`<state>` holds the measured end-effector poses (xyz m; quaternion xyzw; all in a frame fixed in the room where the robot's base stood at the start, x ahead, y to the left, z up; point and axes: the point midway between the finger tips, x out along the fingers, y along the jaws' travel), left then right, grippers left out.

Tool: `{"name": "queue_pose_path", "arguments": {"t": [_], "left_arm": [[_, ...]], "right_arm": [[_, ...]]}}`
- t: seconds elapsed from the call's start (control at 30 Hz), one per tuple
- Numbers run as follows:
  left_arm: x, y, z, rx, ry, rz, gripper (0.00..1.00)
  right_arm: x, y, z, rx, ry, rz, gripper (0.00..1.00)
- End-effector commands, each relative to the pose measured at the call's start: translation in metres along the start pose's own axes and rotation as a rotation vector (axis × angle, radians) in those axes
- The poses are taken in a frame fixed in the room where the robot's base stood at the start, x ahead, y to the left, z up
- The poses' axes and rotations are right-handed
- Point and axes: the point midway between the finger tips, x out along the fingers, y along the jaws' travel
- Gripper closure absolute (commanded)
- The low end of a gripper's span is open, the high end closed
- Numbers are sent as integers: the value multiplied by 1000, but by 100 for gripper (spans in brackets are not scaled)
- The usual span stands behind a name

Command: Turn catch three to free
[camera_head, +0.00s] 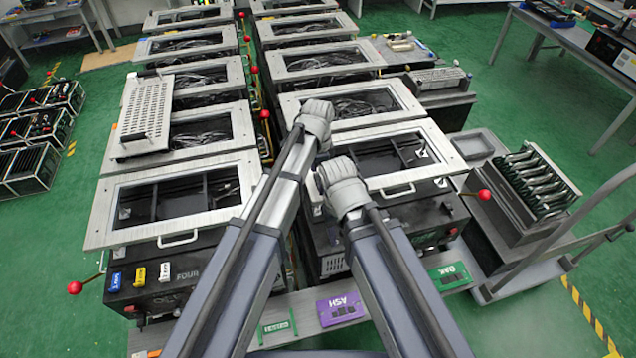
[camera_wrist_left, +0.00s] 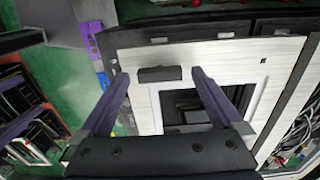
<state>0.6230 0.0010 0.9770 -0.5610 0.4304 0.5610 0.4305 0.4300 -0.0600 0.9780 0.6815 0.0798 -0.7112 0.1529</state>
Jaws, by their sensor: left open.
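Several red-ball levers show in the head view: one at the front left (camera_head: 75,287), one at the right (camera_head: 485,195), and some in the gap between the two rows of machines (camera_head: 265,114). I cannot tell which is catch three; the readable front label (camera_head: 188,275) says FOUR. My left gripper (camera_head: 316,118) is over the machines' frames, its fingers hidden in the head view. In the left wrist view its two purple fingers (camera_wrist_left: 160,73) are apart, with a pale panel below and a small dark block on it. My right gripper (camera_head: 342,180) is beside it, its jaws unclear.
Two rows of white-framed machines run away from me. A perforated tray (camera_head: 146,107) lies on the left row. A rack of boards (camera_head: 540,180) stands on a trolley at the right. Purple ASH (camera_head: 341,309) and green OAK (camera_head: 450,276) plates lie along the front ledge.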

Motion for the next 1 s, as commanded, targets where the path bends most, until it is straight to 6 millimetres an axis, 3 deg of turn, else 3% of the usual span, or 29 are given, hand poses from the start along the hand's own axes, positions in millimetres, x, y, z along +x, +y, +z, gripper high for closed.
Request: {"name": "queue_pose_path", "arguments": {"t": [0.33,1.0], "left_arm": [[3,0,0,0,0,0,2],[3,0,0,0,0,0,78]], "right_arm": [[3,0,0,0,0,0,50],[3,0,0,0,0,0,50]]}}
